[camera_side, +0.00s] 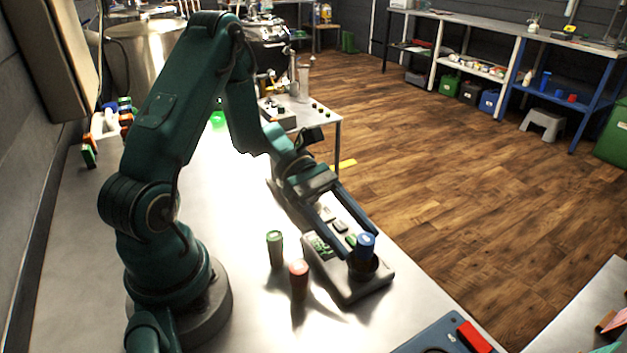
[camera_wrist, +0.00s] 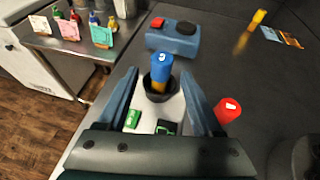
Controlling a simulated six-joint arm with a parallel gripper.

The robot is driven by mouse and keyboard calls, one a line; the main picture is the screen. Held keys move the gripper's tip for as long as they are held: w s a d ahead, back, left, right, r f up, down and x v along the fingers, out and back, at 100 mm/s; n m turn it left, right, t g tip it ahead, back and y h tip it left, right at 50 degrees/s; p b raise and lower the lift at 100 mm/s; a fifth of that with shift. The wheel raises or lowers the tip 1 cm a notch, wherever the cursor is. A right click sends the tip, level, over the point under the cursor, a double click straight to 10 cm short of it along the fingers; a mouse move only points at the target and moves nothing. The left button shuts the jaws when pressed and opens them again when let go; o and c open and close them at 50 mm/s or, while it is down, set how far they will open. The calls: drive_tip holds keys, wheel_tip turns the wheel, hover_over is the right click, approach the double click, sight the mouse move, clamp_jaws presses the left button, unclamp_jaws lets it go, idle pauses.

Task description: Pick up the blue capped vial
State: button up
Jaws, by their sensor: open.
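The blue capped vial (camera_side: 366,243) stands upright in a dark round well of a grey instrument (camera_side: 353,290). In the wrist view the vial (camera_wrist: 162,68) shows a blue cap and some amber below it, inside a black cup (camera_wrist: 159,92). My gripper (camera_side: 361,247) is open, its two long fingers reaching down on either side of the vial. In the wrist view my gripper (camera_wrist: 157,69) has one finger left and one right of the vial, with a visible gap on each side. The vial's lower part is hidden in the well.
A red capped vial (camera_side: 299,278) and a green capped vial (camera_side: 275,248) stand left of the instrument. The red one shows right of my fingers (camera_wrist: 228,110). A blue box with red and black tops (camera_wrist: 173,40) lies beyond. Several coloured cards (camera_wrist: 68,30) stand on a side bench.

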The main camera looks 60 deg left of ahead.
sight(365, 249)
drive_tip(key=shift+x, duration=1.75)
clamp_jaws()
drive_tip(key=shift+r, duration=0.15)
